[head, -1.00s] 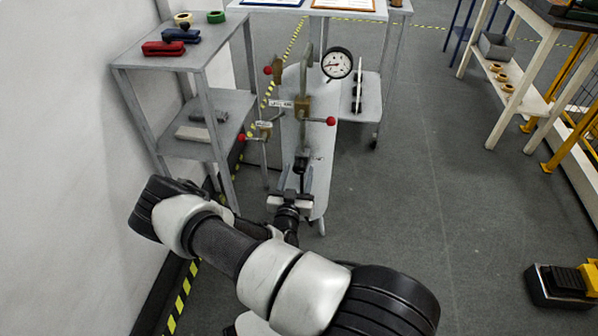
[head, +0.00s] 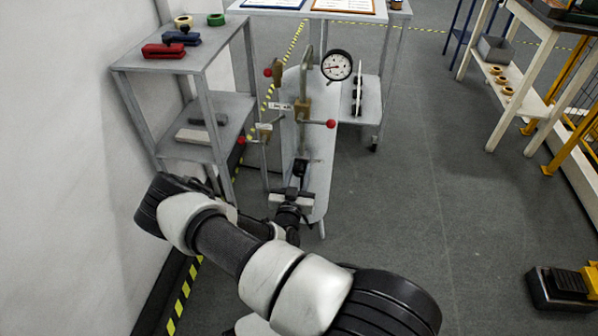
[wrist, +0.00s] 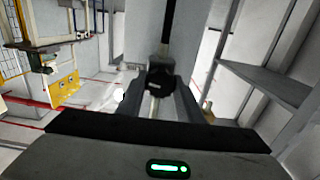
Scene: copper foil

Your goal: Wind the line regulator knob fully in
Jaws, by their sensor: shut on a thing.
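The line regulator knob (head: 301,166) is a small black knob on the near face of the grey panel, below the brass valves. It also shows in the wrist view (wrist: 162,80), dark and round, between the two fingers. My gripper (head: 297,182) reaches it from below and is shut on it. In the wrist view my gripper (wrist: 160,92) has a finger on each side of the knob. The knob's markings are too small to read. A dial gauge (head: 337,65) with a white face is mounted above the knob, at the panel's upper right.
Valve levers with red balls (head: 330,124) stick out from the panel on both sides, above my gripper. A grey shelf (head: 185,60) holding tools stands close at left.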

